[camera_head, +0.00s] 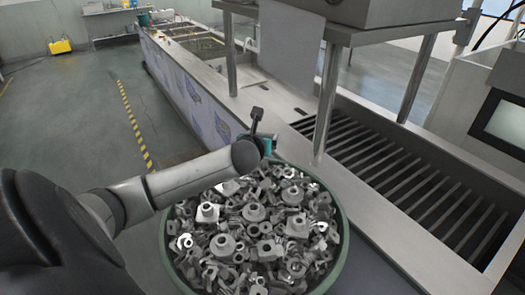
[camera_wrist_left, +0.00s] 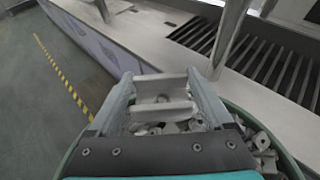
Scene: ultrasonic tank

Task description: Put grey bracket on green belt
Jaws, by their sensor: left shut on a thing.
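In the wrist view my left gripper (camera_wrist_left: 160,92) is shut on a light grey bracket (camera_wrist_left: 158,77), which spans the gap between its two fingers. In the head view the left gripper (camera_head: 269,148) is a small teal and dark shape above the far rim of the parts bin; its fingers and the held bracket cannot be made out there. Many loose grey brackets (camera_head: 254,213) fill the round green bin (camera_head: 342,240) below. My right gripper is in neither view. I cannot make out a green belt in either view.
A long pale counter (camera_head: 195,75) with tanks runs away at the back. A slatted dark conveyor bed (camera_head: 400,165) lies to the right, with metal posts (camera_head: 327,100) carrying a housing above. A screen (camera_head: 503,120) stands far right. The left floor is open, with a yellow-black stripe (camera_head: 134,125).

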